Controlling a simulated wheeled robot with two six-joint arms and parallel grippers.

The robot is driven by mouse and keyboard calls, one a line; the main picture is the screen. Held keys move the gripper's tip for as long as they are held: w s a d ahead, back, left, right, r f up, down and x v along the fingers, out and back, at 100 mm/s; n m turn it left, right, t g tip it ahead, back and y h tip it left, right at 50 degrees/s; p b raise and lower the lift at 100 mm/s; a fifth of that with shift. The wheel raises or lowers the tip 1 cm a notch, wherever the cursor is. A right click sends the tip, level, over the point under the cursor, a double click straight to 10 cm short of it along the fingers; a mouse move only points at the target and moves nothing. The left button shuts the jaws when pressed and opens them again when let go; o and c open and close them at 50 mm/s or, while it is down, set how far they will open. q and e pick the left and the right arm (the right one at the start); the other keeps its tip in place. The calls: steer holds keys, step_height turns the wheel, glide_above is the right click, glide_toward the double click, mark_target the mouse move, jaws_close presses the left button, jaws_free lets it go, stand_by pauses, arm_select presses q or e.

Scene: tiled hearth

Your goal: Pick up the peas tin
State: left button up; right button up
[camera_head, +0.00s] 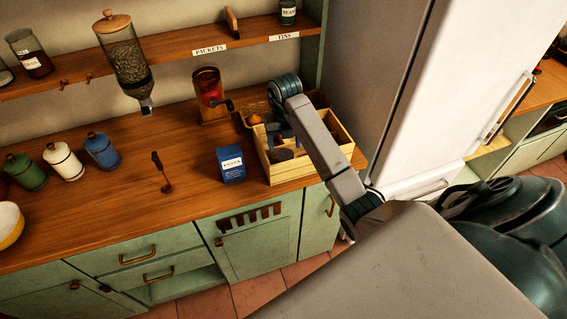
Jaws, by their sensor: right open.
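I cannot make out a tin marked peas. A dark green tin (288,13) stands on the shelf above the TINS label, and its small label seems to read BEANS. My right gripper (282,146) points down into the wooden crate (310,164) on the counter. It is open, and its fingers are small and partly hidden by my forearm. Dark and brown things lie in the crate around it, too covered to name. My left gripper is not in view.
A blue pasta packet (231,165) stands just left of the crate. A red grinder (209,95) stands behind. Green, white and blue canisters (102,150) stand at the left. A fridge (437,100) is at the right. The counter's middle is mostly clear.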

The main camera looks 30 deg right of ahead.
mark_target(285, 155)
step_height(285, 155, down, 4)
steer(key=b, duration=0.2)
steer(key=shift+w+b, duration=0.15)
steer(key=shift+b, duration=0.25)
steer(key=shift+f+b, duration=0.8)
steer(key=shift+b, duration=0.05)
step_height(285, 155, down, 4)
steer(key=b, duration=0.3)
steer(key=shift+r, duration=0.25)
steer(key=shift+c, duration=0.7)
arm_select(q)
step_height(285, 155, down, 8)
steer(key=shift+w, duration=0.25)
arm_select(e)
steer(key=c, duration=0.8)
